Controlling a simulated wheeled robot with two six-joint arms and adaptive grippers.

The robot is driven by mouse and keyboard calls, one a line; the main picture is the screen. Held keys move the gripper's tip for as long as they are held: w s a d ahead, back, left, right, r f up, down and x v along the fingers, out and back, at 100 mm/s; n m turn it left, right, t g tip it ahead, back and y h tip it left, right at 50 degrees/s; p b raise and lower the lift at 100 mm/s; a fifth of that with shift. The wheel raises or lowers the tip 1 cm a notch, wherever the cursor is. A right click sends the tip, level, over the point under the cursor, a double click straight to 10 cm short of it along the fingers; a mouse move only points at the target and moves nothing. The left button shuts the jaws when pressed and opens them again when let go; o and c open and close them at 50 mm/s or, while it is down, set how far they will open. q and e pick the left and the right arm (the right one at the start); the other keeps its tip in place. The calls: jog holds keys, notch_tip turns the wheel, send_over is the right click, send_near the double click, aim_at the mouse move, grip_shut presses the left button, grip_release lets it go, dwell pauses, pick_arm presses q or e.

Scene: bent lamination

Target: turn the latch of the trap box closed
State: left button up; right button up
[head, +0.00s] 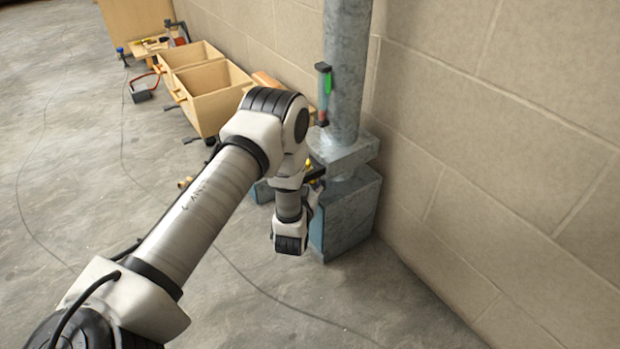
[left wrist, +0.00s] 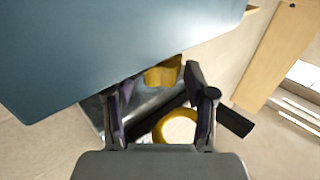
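The trap box (head: 349,217) is a blue-grey metal box at the foot of a round metal duct, against the wall. A blue-grey panel (left wrist: 100,45) fills the upper left of the left wrist view. My left gripper (left wrist: 152,84) is open, its two fingers well apart. A yellow piece (left wrist: 163,72) shows between and beyond the fingertips, and a yellow ring (left wrist: 178,128) lies lower beside a black bar. I cannot tell which part is the latch or whether a finger touches it. In the head view my wrist hides most of this gripper. My right gripper is not in view.
The duct (head: 346,70) rises from the box, with a small gauge with a green strip (head: 327,85) on it. Open wooden drawers (head: 210,92) and tools stand along the wall behind. The block wall (head: 500,130) is close on the right. The front floor is clear except for thin cables.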

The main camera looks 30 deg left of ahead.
pick_arm(q)
jog(key=c, duration=0.6)
